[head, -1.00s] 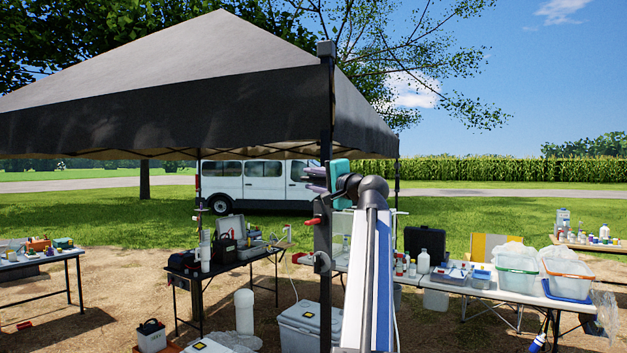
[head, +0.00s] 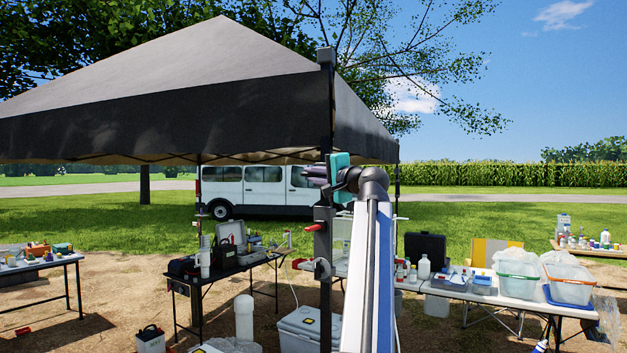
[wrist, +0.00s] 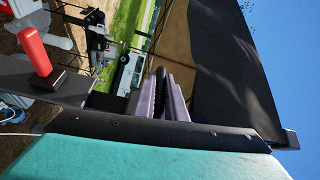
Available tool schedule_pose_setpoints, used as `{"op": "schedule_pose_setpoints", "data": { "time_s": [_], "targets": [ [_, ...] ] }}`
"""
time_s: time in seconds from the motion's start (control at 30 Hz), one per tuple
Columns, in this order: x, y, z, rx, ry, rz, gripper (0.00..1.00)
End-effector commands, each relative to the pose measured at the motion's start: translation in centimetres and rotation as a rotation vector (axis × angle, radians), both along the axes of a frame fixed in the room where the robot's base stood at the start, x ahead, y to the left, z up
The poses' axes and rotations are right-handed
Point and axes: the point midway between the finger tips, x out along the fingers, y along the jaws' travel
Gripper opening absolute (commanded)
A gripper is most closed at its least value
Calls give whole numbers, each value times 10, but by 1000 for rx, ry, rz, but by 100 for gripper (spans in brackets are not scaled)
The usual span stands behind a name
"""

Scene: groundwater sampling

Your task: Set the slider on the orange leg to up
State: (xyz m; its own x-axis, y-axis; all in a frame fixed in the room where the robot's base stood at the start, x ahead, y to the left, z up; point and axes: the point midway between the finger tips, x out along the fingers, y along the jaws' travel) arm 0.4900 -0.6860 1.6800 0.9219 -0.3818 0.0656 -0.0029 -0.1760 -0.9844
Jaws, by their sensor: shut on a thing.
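The near canopy leg (head: 327,120) looks black, with no orange showing on it. A grey block (head: 323,215), apparently the slider, sits on it below the canopy edge, with a red lever (head: 314,227) pointing left. In the wrist view, tilted sideways, the grey block (wrist: 65,90) and red lever (wrist: 33,50) are at the left. My gripper (head: 310,172) reaches past the leg above the block, apart from it. Its grey-purple fingers (wrist: 167,75) are shut on a black thing between them, mostly hidden. I cannot tell what it is.
A grey clamp with a red handle (head: 300,263) is lower on the leg. A black table (head: 245,263) with equipment stands behind to the left, and a white table (head: 520,303) with tubs is at the right. A cooler (head: 305,325) stands near the leg's foot.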

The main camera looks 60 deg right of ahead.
Motion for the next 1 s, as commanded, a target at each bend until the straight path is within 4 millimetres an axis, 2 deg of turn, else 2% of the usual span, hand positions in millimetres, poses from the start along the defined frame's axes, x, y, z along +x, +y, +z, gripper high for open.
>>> {"op": "schedule_pose_setpoints", "data": {
  "time_s": [0.03, 0.13, 0.17, 0.27, 0.67, 0.87, 1.0],
  "targets": [
    [0, 0, 7, -5, -10, -3, 0],
    [-1, 0, 8, -7, -11, -4, 0],
    [-1, 0, 8, -7, -12, -4, 14],
    [0, 0, 7, -7, -11, -3, 30],
    [-3, 1, 4, -5, -6, -3, 30],
    [-16, 7, 1, -5, -6, -3, 30],
    [-34, 14, -1, -5, -6, -6, 30]
  ]
}}
